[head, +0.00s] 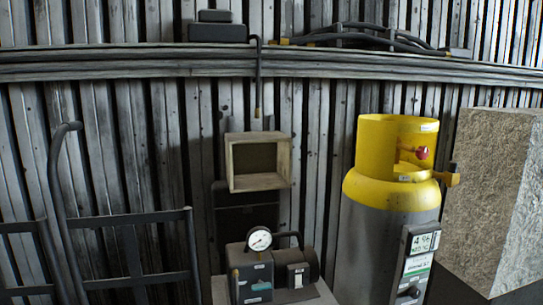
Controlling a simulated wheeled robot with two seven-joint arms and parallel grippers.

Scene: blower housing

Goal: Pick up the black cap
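I cannot pick out a black cap for certain in the head view. A yellow and grey gas cylinder (390,230) stands right of centre, with a red knob (422,153) inside its collar and a brass-coloured valve outlet (446,178) at its right side. A small dark piece shows at the end of that outlet, too small to name. Neither of my grippers is in view.
A grey pump with a dial gauge (259,240) stands on a light surface at the bottom centre. An open wooden box (258,162) is behind it. A hand truck (130,220) is at left, a rough block (490,195) at right. Black hoses (365,38) lie on a wall ledge (150,62).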

